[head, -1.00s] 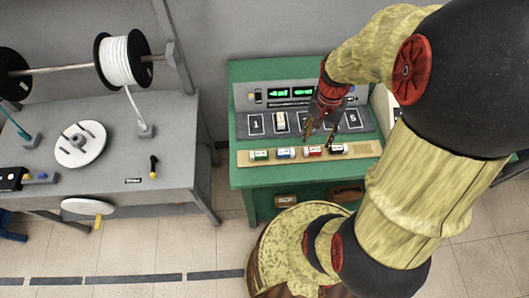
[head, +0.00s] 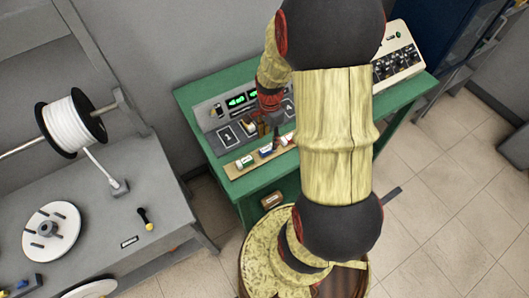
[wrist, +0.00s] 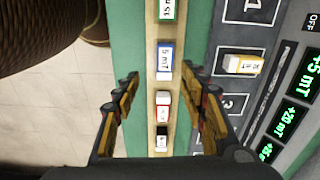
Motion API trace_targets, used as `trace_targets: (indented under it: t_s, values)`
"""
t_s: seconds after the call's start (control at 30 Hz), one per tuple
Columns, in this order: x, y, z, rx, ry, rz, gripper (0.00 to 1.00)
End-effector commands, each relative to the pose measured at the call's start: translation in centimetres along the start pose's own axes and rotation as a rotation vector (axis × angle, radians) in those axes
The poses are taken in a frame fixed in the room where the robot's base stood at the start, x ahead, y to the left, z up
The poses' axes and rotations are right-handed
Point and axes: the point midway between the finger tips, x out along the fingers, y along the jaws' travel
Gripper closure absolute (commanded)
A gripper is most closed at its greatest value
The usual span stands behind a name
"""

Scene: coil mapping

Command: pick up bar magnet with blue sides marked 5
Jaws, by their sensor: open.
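The bar magnet with blue sides (wrist: 165,60) lies on the tan wooden strip, its white top marked "5 mT" in the wrist view. It also shows in the head view (head: 267,152), just below my gripper (head: 277,132). My gripper, open and empty in the wrist view (wrist: 160,82), has its fingers spread either side of the strip. The blue magnet appears just ahead of the fingertips, between the green magnet and the red one. I cannot tell the fingertips' height above it.
On the strip are a green magnet (wrist: 166,9), a red magnet (wrist: 163,106) and a black magnet (wrist: 162,138). A yellow-sided magnet (wrist: 243,64) sits on the numbered panel (head: 229,135) behind. A grey bench (head: 165,232) with a white spool (head: 72,121) stands left.

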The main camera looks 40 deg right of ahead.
Motion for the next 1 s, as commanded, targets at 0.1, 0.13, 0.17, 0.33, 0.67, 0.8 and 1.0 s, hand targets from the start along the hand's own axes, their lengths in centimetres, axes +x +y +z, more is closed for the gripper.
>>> trace_targets:
  t_s: [0.1,0.13,0.17,0.33,0.67,0.8,1.0]
  values:
    - [0.0,-0.1,-0.1,0.045,0.002,-0.004,0.58]
    - [0.1,-0.1,-0.1,0.055,0.002,-0.004,0.58]
    - [0.2,-0.1,0.0,0.061,0.002,-0.004,0.58]
    - [1.8,-0.1,0.0,0.069,0.000,-0.001,0.58]
    - [4.8,-0.6,0.1,0.067,0.001,-0.001,0.58]
    - [6.9,-0.8,0.1,0.068,0.001,-0.001,0.58]
    - [7.9,-0.9,0.1,0.067,0.002,-0.005,0.58]
